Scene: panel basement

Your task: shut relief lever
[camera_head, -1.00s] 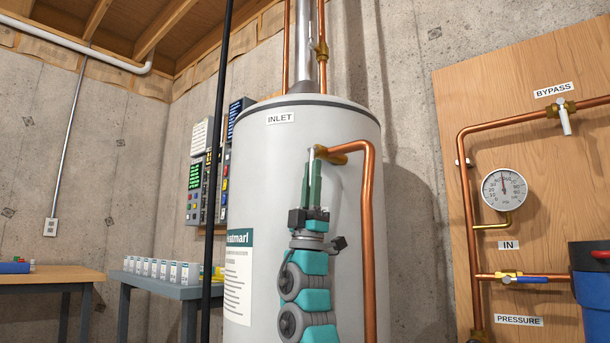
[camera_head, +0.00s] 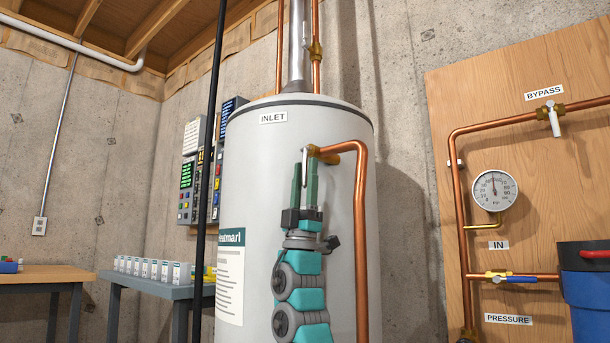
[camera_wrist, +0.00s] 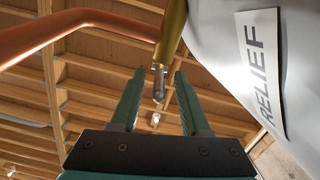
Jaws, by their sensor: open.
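The relief valve is a brass fitting (camera_head: 327,155) on the upper front of the tank, with a copper pipe running down from it. Its small grey lever (camera_head: 304,156) hangs down at the fitting's left end. My gripper (camera_head: 306,170) points up from below, open, with its green fingertips around the lever's lower part. In the wrist view the lever's rounded tip (camera_wrist: 158,88) shows between the two spread fingers (camera_wrist: 158,76), with gaps on both sides. A RELIEF label (camera_wrist: 260,75) is on the tank to the right. I cannot tell how deep the lever reaches between the fingers.
The white tank (camera_head: 255,180) stands close behind my arm. The copper pipe (camera_head: 362,240) drops just right of my gripper. A black pole (camera_head: 203,170) stands to the left. A wooden panel (camera_head: 440,130) with a gauge (camera_head: 495,190) and other valves is at right.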

